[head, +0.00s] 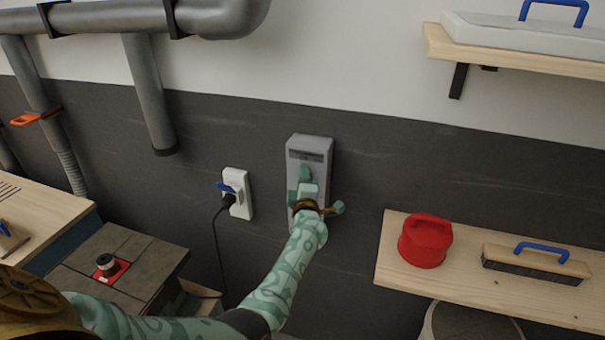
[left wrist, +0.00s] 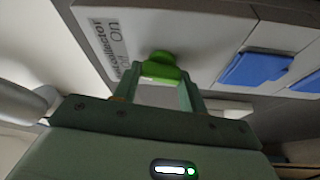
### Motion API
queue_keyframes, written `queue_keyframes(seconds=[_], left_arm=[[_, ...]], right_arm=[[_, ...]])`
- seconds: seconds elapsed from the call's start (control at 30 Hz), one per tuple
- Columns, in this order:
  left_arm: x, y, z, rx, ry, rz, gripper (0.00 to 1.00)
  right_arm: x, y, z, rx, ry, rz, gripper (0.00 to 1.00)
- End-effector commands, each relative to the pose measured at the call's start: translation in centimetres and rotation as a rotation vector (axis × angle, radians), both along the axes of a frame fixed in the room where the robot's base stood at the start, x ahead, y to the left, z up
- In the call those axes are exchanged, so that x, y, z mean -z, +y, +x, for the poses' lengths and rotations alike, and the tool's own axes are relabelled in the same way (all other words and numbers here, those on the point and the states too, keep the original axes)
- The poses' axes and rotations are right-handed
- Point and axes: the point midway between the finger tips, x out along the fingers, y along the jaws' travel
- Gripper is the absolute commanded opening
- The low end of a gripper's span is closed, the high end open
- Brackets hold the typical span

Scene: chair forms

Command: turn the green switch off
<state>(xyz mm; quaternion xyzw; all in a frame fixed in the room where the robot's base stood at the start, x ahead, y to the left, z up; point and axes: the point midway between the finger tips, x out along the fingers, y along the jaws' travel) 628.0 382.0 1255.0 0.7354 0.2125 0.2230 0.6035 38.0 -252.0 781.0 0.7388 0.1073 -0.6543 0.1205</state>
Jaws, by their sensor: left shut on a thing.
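The grey switch box (head: 310,150) is fixed upright on the dark lower wall, near the middle of the head view. My left gripper (head: 305,188) is in front of it and hides its lower part. In the left wrist view the bright green switch (left wrist: 160,68) stands out from the box's pale face, beside printed lettering that includes "On". The two fingers of my left gripper (left wrist: 161,84) are on either side of the switch, shut on it. In the head view I cannot make out the switch apart from the gripper. My right gripper is not in view.
A white outlet (head: 240,205) with a blue cover and black plug is left of the box. A wooden shelf (head: 385,270) at right holds a red container (head: 425,242) and a blue-handled brush (head: 535,263). Grey pipes (head: 150,95) run at upper left. Wall right of the box is clear.

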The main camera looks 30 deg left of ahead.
Motion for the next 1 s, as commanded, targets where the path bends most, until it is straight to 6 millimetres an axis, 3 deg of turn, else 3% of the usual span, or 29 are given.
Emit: queue_keyframes(seconds=[0.3,0.93,0.97,1.0], left_arm=[[0.0,0.0,0.0,0.0,-0.034,-0.154,0.19],[0.2,0.0,0.0,0.001,-0.046,-0.201,0.19],[0.2,0.0,0.0,0.001,-0.046,-0.201,0.45],[0.2,0.0,0.0,0.001,-0.046,-0.201,0.56]], right_arm=[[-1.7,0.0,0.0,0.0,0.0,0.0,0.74],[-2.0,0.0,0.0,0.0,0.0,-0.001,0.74],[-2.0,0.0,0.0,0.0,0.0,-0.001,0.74],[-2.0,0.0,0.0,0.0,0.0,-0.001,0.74]])
